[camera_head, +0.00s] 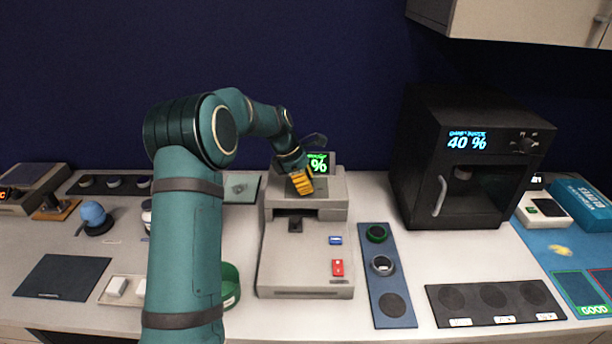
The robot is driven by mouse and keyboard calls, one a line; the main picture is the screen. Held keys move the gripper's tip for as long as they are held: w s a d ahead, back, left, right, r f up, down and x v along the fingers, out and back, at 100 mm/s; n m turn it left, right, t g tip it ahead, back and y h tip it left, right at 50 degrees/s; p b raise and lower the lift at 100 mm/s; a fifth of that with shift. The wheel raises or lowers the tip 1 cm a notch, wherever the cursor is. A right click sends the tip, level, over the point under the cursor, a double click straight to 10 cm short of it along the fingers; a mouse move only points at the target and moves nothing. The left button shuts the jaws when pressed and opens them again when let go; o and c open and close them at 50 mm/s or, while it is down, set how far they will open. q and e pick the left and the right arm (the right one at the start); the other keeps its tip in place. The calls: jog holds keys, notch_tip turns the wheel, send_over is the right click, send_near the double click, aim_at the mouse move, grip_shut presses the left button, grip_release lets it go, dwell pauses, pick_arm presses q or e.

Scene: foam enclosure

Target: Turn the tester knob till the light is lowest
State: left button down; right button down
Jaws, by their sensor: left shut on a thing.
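The tester, a grey box machine (335,258), stands mid-bench with a blue button (335,240) and a red switch (337,267) on its front deck. Its small display (318,163) shows a green "%", with the rest of the reading hidden behind my arm. My left gripper (302,184), with yellow-orange fingers, reaches down onto the top of the tester. It is shut there on the tester knob, which the fingers hide. No lit lamp can be made out clearly. My right gripper is out of view.
Right of the tester lies a blue strip (396,285) with ring-like parts. A black oven-like box (470,165) reading "40 %" stands behind it, under a wall cabinet (520,22). A green bowl (231,285) is left of the tester, partly behind my arm.

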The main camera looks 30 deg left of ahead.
pick_arm(q)
jog(key=m+g+p, duration=0.1)
jog(key=m+p, duration=0.1)
jog(key=shift+m+h+p, duration=0.3)
jog(key=shift+m+p, duration=0.1)
jog(key=shift+d+f+m+g+p, duration=0.1)
jog(key=shift+m+g+p, duration=0.4)
jog(key=shift+m+p, duration=0.3)
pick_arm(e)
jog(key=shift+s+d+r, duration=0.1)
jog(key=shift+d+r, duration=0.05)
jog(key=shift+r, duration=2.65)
pick_arm(q)
jog(key=c, duration=0.6)
grip_release()
jog(key=shift+o, duration=0.2)
